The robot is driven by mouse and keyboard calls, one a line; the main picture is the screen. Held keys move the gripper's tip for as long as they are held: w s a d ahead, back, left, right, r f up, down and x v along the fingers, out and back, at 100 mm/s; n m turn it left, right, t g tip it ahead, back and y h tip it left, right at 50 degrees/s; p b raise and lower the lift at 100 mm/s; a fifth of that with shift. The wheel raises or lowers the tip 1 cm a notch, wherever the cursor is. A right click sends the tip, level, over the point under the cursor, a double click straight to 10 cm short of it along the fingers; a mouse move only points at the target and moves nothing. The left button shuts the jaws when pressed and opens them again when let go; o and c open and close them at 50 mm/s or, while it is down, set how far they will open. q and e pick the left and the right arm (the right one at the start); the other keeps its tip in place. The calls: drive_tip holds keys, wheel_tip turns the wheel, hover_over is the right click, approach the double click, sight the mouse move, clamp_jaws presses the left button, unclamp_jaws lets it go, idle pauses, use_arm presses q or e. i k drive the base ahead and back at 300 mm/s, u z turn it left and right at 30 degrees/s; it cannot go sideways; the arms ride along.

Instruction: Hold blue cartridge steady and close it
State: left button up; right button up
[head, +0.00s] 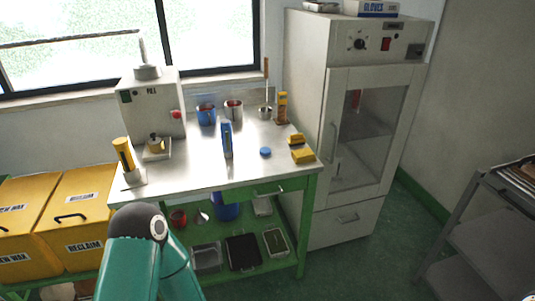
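The blue cartridge (227,140) appears to be the narrow blue upright object near the middle of the metal worktable (190,170). It is too small to tell whether its top is open or closed. A small round blue disc (265,152) lies flat on the table to its right, apart from it; it looks like a lid or cap. No gripper touches either one. A teal arm link of mine rises at the bottom left, in front of the table. Neither of my grippers shows in the head view.
A wax machine (152,103) stands at the table's back left, and a yellow cylinder (124,155) at the left edge. Cups (206,114) line the back. Yellow blocks (301,155) lie at the right. A tall cabinet (330,100) stands beside the table; yellow bins (75,215) stand left.

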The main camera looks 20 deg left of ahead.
sight(226, 128)
drive_tip(key=u, duration=0.1)
drive_tip(key=i, duration=0.95)
drive_tip(key=z, duration=0.1)
